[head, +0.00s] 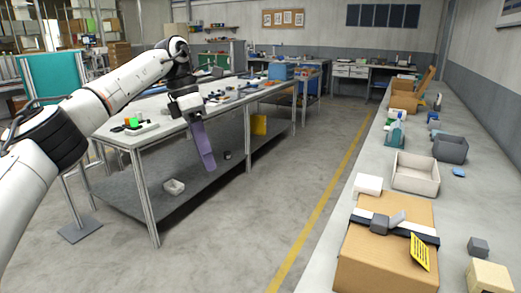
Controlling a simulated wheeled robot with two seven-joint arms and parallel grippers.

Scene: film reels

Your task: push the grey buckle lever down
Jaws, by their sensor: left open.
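A brown cardboard box (375,265) lies on the right-hand bench, with a dark strap (420,238) across its top. A grey buckle (379,224) sits on the strap. Its lighter grey lever (397,218) sticks up at a slant to the right of the buckle body. My left arm comes in from the left, and my left gripper (205,148) hangs downward in front of the long table, far to the left of the box. It is open, with its long purple part pointing down, and touches nothing that I can see. My right gripper is out of view.
The long table (160,137) with a lower shelf stands behind my left arm. On the right-hand bench are a white block (367,186), an open light bin (415,174), a grey bin (450,149) and a small grey cube (478,246). The floor between is clear.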

